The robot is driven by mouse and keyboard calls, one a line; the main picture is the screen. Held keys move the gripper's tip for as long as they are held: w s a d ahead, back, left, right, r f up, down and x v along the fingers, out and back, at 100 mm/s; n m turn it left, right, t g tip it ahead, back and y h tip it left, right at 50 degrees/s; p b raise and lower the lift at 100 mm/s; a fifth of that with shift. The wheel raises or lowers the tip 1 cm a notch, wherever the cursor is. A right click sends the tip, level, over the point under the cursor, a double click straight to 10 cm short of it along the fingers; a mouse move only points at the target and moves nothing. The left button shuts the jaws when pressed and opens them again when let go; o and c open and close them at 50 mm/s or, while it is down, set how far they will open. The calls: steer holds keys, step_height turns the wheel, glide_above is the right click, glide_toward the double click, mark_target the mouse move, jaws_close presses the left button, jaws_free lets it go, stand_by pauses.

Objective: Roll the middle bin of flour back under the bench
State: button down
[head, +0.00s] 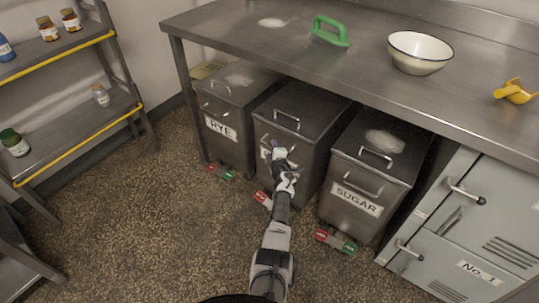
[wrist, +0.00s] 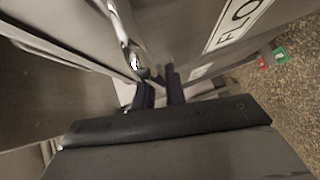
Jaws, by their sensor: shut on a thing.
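The middle bin (head: 318,107) is a grey metal bin with a flat lid, standing between the RYE bin (head: 235,100) and the SUGAR bin (head: 345,205). Its lid shows in front of the bench edge, and its front looks roughly in line with the other two. My gripper (head: 278,153) is at its front and hides most of its label. In the wrist view the label (wrist: 237,20) reads "FLO". There my gripper (wrist: 160,80) is shut on the bin's shiny front handle (wrist: 127,38); the exact grip is partly hidden.
The steel bench (head: 290,50) runs above the bins. Red and green tabs (head: 335,241) sit at the bins' feet. A grey locker (head: 470,235) stands to the right and a shelf rack (head: 80,115) to the left. The speckled floor (head: 150,220) in front is clear.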

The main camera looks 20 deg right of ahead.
steer(key=shift+w+d+r, duration=0.2)
steer(key=shift+w+d, duration=0.2)
steer(key=shift+d, duration=0.15)
steer(key=c, duration=1.5)
jaws_free()
steer(key=shift+d+f, duration=0.1)
steer(key=shift+o, duration=0.2)
steer(key=shift+s, duration=0.1)
steer(key=shift+s+a+r+p, duration=0.15)
steer(key=shift+s+p, duration=0.4)
steer(key=shift+s, duration=0.1)
steer(key=shift+s+a+r+p, duration=0.1)
steer(key=shift+s+p, duration=0.4)
steer(key=shift+s, duration=0.1)
steer(key=s+a+r+p, duration=0.1)
steer(key=s+p, duration=0.4)
steer(key=s, duration=0.5)
steer(key=shift+s+a+r, duration=0.25)
steer(key=shift+s+a, duration=0.05)
steer(key=shift+s, duration=0.1)
